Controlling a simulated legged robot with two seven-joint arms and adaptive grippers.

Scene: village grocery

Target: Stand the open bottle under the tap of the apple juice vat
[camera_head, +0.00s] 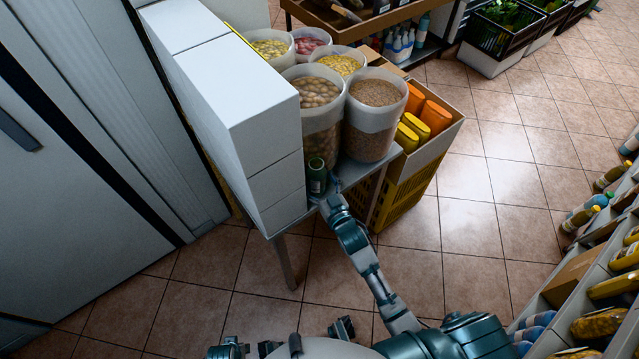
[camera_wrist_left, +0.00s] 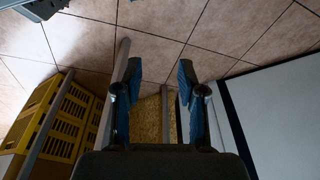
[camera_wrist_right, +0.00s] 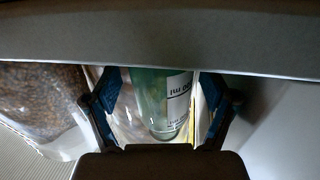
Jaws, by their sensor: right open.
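A green glass bottle (camera_wrist_right: 148,95) with a white label shows between the fingers of my right gripper (camera_wrist_right: 160,82) in the right wrist view. The fingers are open, one on each side of it. In the head view the bottle (camera_head: 317,176) stands at the near end of the shelf, beside the white boxes, with my right gripper (camera_head: 334,186) at its right. Its mouth is hidden in the right wrist view by a grey edge. My left gripper (camera_wrist_left: 157,85) is open and empty above the floor. I cannot make out the vat or its tap.
Stacked white boxes (camera_head: 238,85) stand left of the bottle. Clear tubs of nuts and grain (camera_head: 372,110) stand close behind it. A crate (camera_head: 405,190) with orange and yellow packs is to the right. Tiled floor (camera_head: 470,240) is free between this shelf and the right-hand shelves.

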